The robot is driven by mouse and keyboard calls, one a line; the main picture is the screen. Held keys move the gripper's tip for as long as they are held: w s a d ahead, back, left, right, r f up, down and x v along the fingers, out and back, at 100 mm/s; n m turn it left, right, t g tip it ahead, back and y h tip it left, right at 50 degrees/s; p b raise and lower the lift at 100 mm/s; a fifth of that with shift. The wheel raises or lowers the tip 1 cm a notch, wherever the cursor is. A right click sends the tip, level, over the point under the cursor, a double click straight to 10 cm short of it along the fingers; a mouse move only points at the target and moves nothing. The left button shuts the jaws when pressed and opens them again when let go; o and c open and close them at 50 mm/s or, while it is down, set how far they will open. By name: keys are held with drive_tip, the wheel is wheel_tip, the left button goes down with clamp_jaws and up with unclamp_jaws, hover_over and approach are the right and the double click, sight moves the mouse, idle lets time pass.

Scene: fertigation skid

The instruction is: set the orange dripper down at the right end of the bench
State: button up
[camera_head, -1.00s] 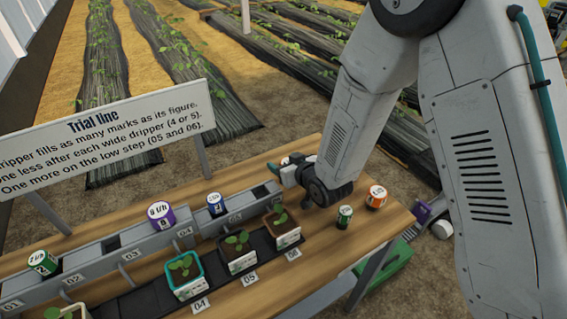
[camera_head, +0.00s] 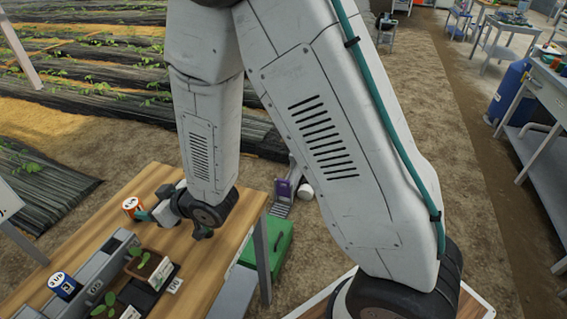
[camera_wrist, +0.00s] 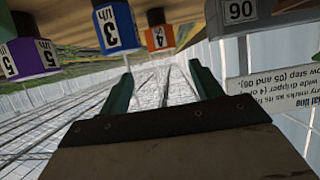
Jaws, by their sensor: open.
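An orange dripper (camera_head: 131,207) with a white label stands near the back of the bench (camera_head: 115,205) at its right end. My gripper (camera_head: 148,216) is beside it, to its right, with empty, open jaws. In the wrist view the picture is upside down, and the two green fingers of my gripper (camera_wrist: 160,72) stand apart with nothing between them. An orange dripper labelled 4 (camera_wrist: 158,38) shows beyond the fingertips there, apart from them. My arm hides part of the bench's right end.
In the head view, a blue dripper (camera_head: 64,286) and potted seedlings (camera_head: 148,266) are to the left. A green crate (camera_head: 268,250) stands below the bench.

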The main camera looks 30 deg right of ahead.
drive_tip(key=s+d+r+m+g+h, duration=0.2)
drive_tip(key=d+r+h, duration=0.1)
drive_tip(key=d+r, duration=0.4)
drive_tip(key=s+d+r+m+g+h, duration=0.1)
drive_tip(key=s+d+r+m+h, duration=0.15)
drive_tip(key=d+r, duration=0.45)
drive_tip(key=s+d+r+m+g, duration=0.1)
drive_tip(key=s+d, duration=0.3)
drive_tip(key=s, duration=0.4)
drive_tip(key=s+d+r+g+h, duration=0.1)
drive_tip(key=s+d+r+g, duration=0.2)
drive_tip(key=s, duration=0.5)
drive_tip(key=s+d+r+m+g+h, duration=0.1)
drive_tip(key=s+d+r+g, duration=0.1)
drive_tip(key=s, duration=0.7)
drive_tip(key=d+r, duration=0.1)
drive_tip(key=d, duration=0.1)
drive_tip(key=shift+d+r+m+g, duration=0.2)
drive_tip(key=shift+d+m+g, duration=0.1)
drive_tip(key=shift+d+m, duration=0.05)
